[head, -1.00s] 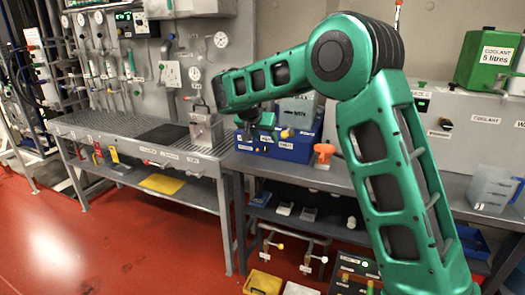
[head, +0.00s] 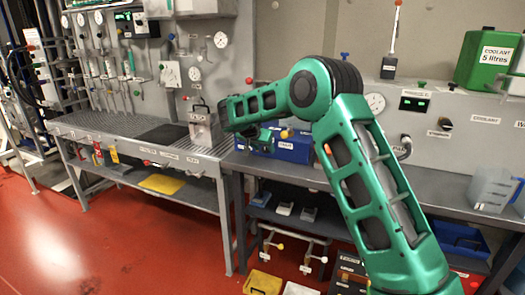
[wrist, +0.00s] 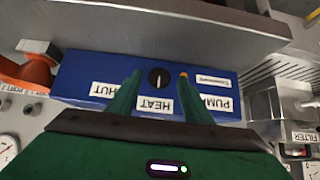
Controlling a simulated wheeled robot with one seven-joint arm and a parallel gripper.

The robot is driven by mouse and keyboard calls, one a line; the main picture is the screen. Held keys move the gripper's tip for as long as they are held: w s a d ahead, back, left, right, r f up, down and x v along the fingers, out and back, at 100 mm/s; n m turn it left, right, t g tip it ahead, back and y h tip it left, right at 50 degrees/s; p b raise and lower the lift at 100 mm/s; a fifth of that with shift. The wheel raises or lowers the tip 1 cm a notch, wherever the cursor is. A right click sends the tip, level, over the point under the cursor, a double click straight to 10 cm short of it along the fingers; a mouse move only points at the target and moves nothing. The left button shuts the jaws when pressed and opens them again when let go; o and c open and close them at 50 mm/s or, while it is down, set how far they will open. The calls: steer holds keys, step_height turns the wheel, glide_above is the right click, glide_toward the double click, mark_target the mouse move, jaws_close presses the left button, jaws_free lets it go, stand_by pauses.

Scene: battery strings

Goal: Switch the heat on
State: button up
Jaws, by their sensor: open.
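The blue box (wrist: 85,75) fills the middle of the wrist view, upside down. Its front has a HEAT label (wrist: 156,104) and a black round knob (wrist: 159,77) with a pale pointer line along its upright axis. My gripper (wrist: 160,74) is open and empty, with its green fingers on either side of the knob in the picture; I cannot tell whether they touch it. Labels reading PUM and HUT are partly hidden by the fingers. In the head view the blue box (head: 291,150) stands on the bench, partly behind my forearm and gripper.
An orange part (wrist: 36,73) is left of the box in the wrist view. A metal container (head: 203,125) stands on the bench left of the box. A clear jug (head: 492,188) and a green coolant can (head: 487,60) are at the right. A grey surface (wrist: 150,25) lies across the wrist view's top.

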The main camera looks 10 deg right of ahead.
steer(key=shift+w+d+f, duration=0.15)
steer(key=shift+f, duration=0.05)
steer(key=c, duration=1.1)
steer(key=shift+o, duration=0.4)
